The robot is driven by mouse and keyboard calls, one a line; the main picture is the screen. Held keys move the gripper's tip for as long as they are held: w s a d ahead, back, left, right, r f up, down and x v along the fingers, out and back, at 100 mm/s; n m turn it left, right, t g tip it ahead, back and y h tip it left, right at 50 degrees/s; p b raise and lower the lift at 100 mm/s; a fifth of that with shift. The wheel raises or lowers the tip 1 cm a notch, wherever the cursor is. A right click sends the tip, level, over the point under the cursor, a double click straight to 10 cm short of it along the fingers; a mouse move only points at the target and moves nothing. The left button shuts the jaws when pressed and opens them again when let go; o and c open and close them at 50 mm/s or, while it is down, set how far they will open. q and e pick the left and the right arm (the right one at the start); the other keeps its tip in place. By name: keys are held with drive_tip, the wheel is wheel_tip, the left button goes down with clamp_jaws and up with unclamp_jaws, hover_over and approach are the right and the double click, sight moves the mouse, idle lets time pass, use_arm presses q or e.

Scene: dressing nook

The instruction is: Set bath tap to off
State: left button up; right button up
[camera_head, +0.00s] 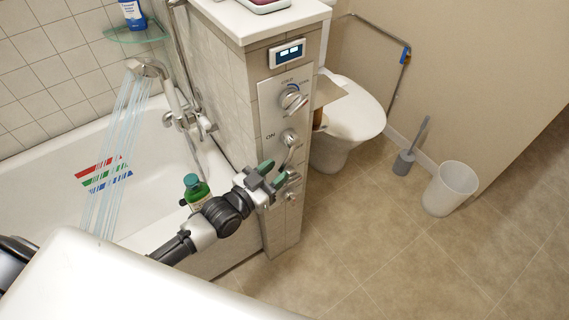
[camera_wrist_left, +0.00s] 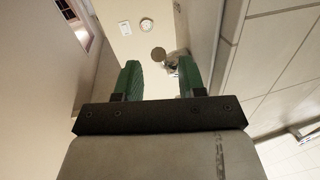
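The bath tap panel (camera_head: 270,100) is a metal plate on the tiled end wall, with a display above it. It carries an upper dial (camera_head: 292,99) with a blue arc, and a lever knob (camera_head: 289,138) next to the letters ON. Its handle points downward. Smaller knobs sit lower, partly hidden by my gripper. Water streams from the shower head (camera_head: 149,68). My left gripper (camera_head: 273,175), with green fingers, is open just below the lever; contact is unclear. In the left wrist view the open fingers (camera_wrist_left: 160,75) have a rounded knob (camera_wrist_left: 158,53) beyond the gap. My right gripper is not visible.
A toilet (camera_head: 352,118), brush (camera_head: 405,160) and white bin (camera_head: 449,188) stand behind the panel wall. The tiled floor (camera_head: 400,260) at right is clear.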

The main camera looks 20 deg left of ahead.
sight(282, 167)
use_arm(q)
drive_tip(key=shift+x, duration=1.8)
clamp_jaws()
